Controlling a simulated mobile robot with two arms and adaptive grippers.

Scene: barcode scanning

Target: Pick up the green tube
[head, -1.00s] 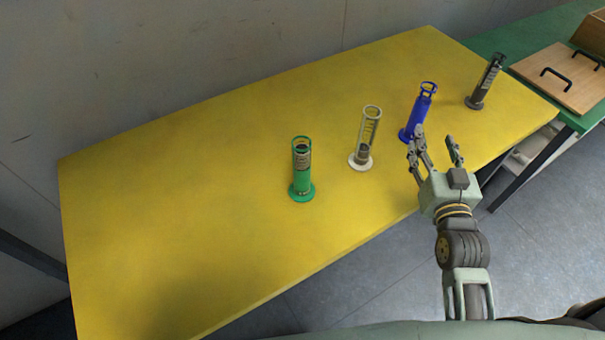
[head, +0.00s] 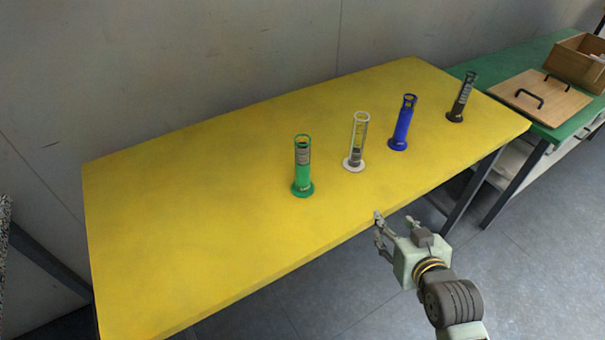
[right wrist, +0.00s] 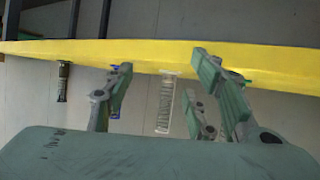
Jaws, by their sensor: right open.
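The green tube (head: 303,168) stands upright on its round base on the yellow table (head: 190,230), near the table's middle. My right gripper (head: 394,224) is in front of the table's front edge, to the right of the green tube and nearer to me. It is open and empty, with its fingers toward the table. In the right wrist view its fingers (right wrist: 160,66) are spread apart. That view looks upside down, and only a bit of green shows behind the right finger. My left gripper is not in view.
A clear white-based tube (head: 357,145), a blue tube (head: 402,125) and a dark tube (head: 461,98) stand in a row to the right of the green one. A green table (head: 535,55) with a wooden board (head: 540,100) and box (head: 578,62) is beyond. The yellow table's left half is bare.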

